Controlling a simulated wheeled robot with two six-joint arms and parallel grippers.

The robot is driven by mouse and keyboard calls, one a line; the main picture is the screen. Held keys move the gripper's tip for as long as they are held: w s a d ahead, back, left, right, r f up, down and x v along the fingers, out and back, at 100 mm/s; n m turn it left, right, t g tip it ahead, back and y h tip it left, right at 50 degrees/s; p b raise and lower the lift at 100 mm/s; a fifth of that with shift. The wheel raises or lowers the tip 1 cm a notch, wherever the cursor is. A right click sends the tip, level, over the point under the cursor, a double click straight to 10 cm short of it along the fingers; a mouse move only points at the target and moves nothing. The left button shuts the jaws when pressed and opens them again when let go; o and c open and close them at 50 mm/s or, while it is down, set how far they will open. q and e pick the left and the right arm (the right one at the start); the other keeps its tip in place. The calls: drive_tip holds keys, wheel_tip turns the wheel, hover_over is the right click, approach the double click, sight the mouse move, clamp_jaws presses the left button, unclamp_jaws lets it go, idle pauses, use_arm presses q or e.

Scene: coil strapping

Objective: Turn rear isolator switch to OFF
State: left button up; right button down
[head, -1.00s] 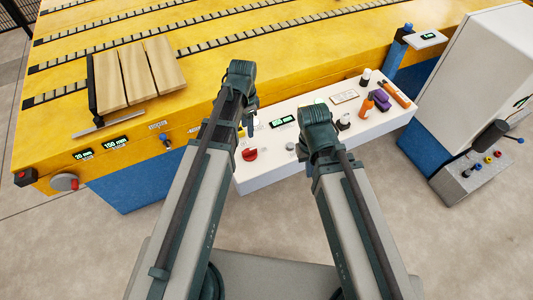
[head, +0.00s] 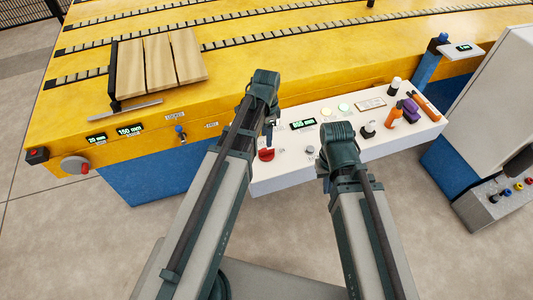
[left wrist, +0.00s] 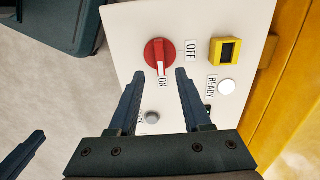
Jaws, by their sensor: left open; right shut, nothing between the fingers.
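The isolator switch, a red rotary knob (left wrist: 158,55) with a white pointer, is on the white panel between ON and OFF labels in the left wrist view. Its pointer is on the ON side. In the head view the red switch (head: 266,155) shows just below my left gripper (head: 270,122). In the left wrist view my left gripper (left wrist: 160,75) is open. Its two fingertips are on either side of the lower part of the knob; I cannot tell if they touch it. My right gripper (head: 341,150) is over the panel's front edge, its fingertips hidden.
A yellow-framed block (left wrist: 226,51) and a white READY button (left wrist: 226,86) are beside the switch. A grey knob (left wrist: 152,116) is close under the left fingers. Orange and purple tools (head: 402,112) are at the panel's right. The yellow machine bed (head: 240,70) is behind.

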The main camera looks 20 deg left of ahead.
sight(267, 149)
use_arm(q)
wheel_tip(267, 149, down, 7)
drive_tip(key=b, duration=0.6)
drive_tip(key=shift+f, duration=0.1)
clamp_jaws()
